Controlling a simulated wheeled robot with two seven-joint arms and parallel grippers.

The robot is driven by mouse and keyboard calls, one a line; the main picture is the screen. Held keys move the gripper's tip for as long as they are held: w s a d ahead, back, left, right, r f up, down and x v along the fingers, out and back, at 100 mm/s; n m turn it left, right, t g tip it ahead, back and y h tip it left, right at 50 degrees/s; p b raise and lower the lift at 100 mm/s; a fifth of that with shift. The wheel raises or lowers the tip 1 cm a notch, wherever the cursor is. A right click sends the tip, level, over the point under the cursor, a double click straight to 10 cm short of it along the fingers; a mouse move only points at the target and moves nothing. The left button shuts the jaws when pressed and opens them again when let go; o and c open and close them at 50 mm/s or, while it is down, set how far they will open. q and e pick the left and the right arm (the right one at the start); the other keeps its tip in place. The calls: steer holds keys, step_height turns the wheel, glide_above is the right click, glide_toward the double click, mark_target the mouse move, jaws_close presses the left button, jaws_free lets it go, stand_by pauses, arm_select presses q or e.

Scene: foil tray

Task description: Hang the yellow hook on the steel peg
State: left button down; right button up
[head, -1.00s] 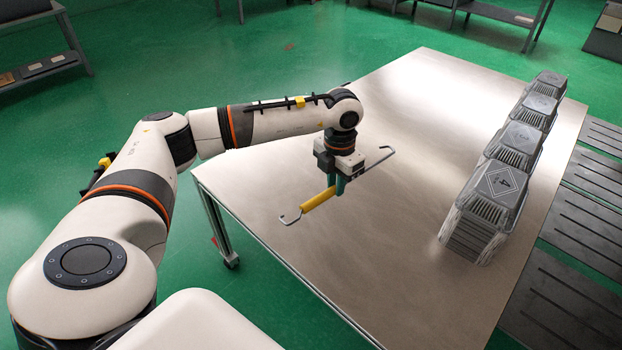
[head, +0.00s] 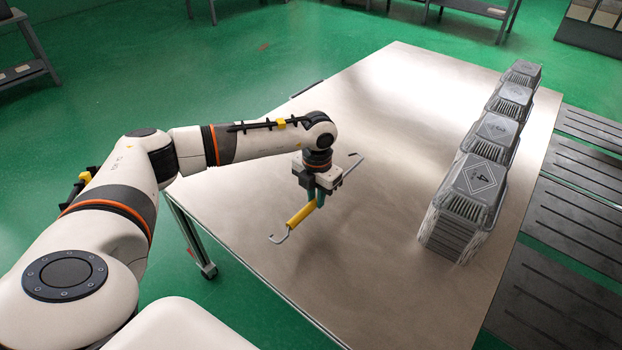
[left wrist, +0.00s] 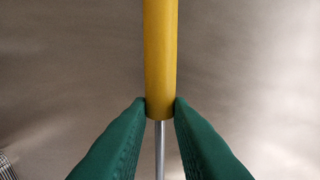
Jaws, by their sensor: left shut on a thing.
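The yellow hook has a yellow sleeve (head: 301,215) in its middle and a thin steel rod with bent ends. My left gripper (head: 318,199) is shut on the sleeve and holds the hook tilted over the near left part of the table. One bent end points toward the lower left, the other toward the upper right behind the gripper. In the left wrist view the green fingers (left wrist: 161,108) pinch the end of the yellow sleeve (left wrist: 161,55), where the steel rod comes out. I see no steel peg in either view. My right gripper is not in view.
The metal table (head: 390,250) is bare around the gripper. A row of several grey stacks of numbered trays (head: 478,185) stands along its right side. Dark slotted panels (head: 560,230) lie beyond the right edge. Shelves (head: 25,70) stand at the back.

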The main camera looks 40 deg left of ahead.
arm_select(q)
steer(key=shift+f, duration=1.6)
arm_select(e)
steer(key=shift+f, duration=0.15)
arm_select(q)
steer(key=shift+f, duration=0.15)
steer(key=c, duration=1.3)
jaws_free()
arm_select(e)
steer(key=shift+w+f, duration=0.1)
arm_select(q)
steer(key=shift+b, duration=0.4)
steer(key=r, duration=0.2)
steer(key=r+p, duration=0.1)
steer(key=r, duration=0.2)
steer(key=r+p, duration=0.1)
steer(key=r, duration=0.1)
steer(key=shift+s+d+r, duration=0.2)
steer(key=shift+s+r, duration=0.05)
steer(key=shift+r, duration=0.1)
step_height(320, 180, up, 4)
steer(key=shift+f+p, duration=0.2)
steer(key=shift+p, duration=0.15)
steer(key=shift+r, duration=0.35)
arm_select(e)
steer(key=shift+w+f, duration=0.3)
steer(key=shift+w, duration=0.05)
